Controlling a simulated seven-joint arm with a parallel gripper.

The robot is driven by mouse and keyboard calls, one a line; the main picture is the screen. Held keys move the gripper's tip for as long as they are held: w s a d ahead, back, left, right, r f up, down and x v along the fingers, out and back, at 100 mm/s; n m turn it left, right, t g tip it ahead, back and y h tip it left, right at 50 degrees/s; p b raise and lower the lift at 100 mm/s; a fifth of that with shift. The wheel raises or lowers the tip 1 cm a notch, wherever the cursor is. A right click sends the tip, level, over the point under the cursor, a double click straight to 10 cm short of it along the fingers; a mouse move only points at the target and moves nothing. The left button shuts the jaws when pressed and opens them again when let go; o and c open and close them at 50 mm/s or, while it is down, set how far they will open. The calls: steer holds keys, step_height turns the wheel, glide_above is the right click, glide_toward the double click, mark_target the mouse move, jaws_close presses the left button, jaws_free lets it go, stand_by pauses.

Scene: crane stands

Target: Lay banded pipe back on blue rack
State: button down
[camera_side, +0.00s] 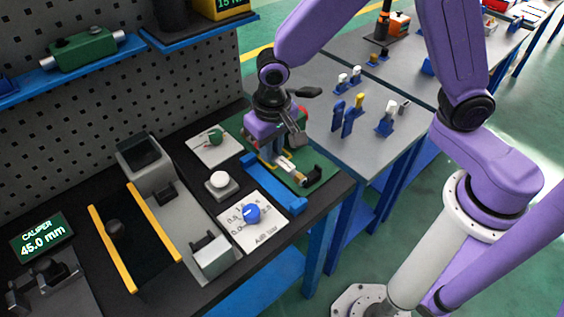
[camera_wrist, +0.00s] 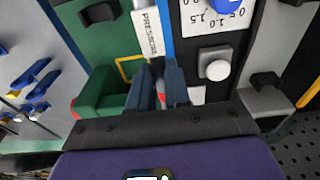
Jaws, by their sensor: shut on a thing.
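My gripper (camera_side: 272,150) points down over a green test station (camera_side: 318,180) on the dark bench. In the wrist view its two dark fingers (camera_wrist: 160,90) are close together, with a small red and pale piece (camera_wrist: 161,98) between them. This looks like the banded pipe; most of it is hidden by the fingers. I cannot tell whether it touches the station. A long blue bar with raised ends (camera_side: 270,183), which looks like the blue rack, lies beside the green station. It appears empty in the side view.
A white button (camera_side: 221,181) and a blue dial (camera_side: 252,214) sit beside the bar. A grey fixture with yellow rails (camera_side: 108,262) is at the left. Small blue holders (camera_side: 352,118) stand on the grey table behind. A pegboard wall rises along the bench's back.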

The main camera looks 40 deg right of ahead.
steer(key=shift+f, duration=3.3)
steer(key=c, duration=1)
jaws_free()
step_height(320, 180, up, 17)
steer(key=s, duration=0.2)
steer(key=s+d+f+n+g, duration=0.1)
steer(key=s+d+n, duration=1.1)
steer(key=s+d, duration=0.4)
steer(key=s, duration=0.3)
steer(key=shift+s+d+f+n+y, duration=0.15)
steer(key=shift+s+f+n+y, duration=0.05)
steer(key=shift+f+n+y, duration=0.1)
